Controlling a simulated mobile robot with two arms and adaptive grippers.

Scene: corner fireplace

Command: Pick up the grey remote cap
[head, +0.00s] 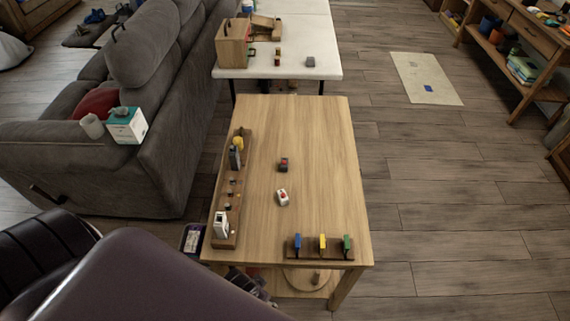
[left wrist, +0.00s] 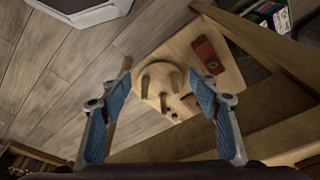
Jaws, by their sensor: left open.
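I cannot pick out the grey remote cap for certain. Small candidates in the head view are a dark grey piece with red (head: 283,164) and a white piece with red (head: 282,197) on the wooden table (head: 320,135), and a grey block (head: 311,61) on the white table. My left gripper (left wrist: 161,70) is open, its blue fingers apart. In the left wrist view, a pale wooden piece with rounded prongs (left wrist: 158,82) shows between the fingers, on a light wooden board, with no visible grip on it. My dark left arm fills the head view's lower left. My right gripper is not in view.
A long wooden rack (head: 228,190) lies along the table's left edge; a small rack (head: 319,246) with blue, yellow and green pieces stands at its front. The grey sofa (head: 165,150) is close on the left. A red object (left wrist: 207,55) lies near the right finger.

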